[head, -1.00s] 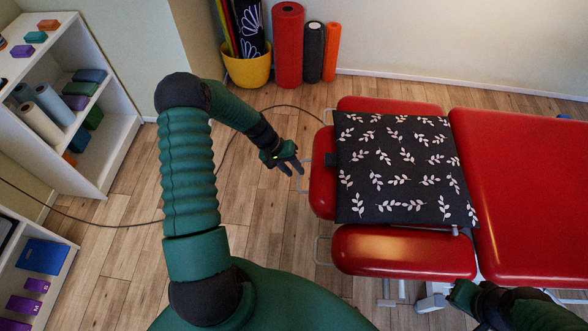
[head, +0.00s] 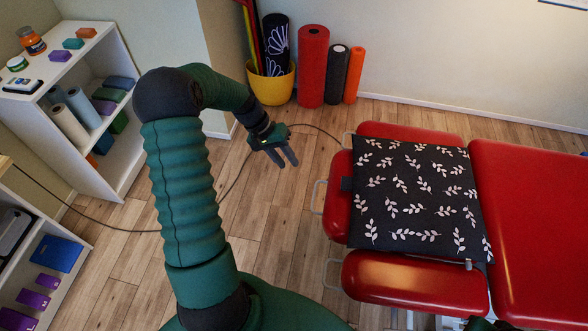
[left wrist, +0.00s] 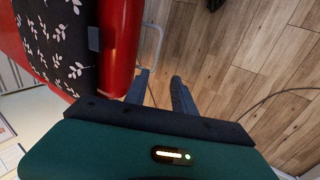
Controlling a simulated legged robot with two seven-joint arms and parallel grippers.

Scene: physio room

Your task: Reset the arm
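My left arm is green and comes in from the left in the head view. Its left gripper (head: 284,159) is over the wooden floor, left of the red treatment table (head: 535,225), apart from it. The two dark fingers are spread with nothing between them. In the left wrist view the left gripper (left wrist: 160,88) also shows a gap between its fingers, with floor behind and the table's red pad beside them. Only a dark green bit of my right arm shows at the bottom edge of the head view; the right fingers cannot be made out.
A black leaf-print cushion (head: 415,200) lies on the table's end. White shelves (head: 125,165) stand at the left. A yellow bucket (head: 271,88) and rolls, including a red roll (head: 312,68), stand by the wall. A cable (head: 135,230) crosses the otherwise clear floor.

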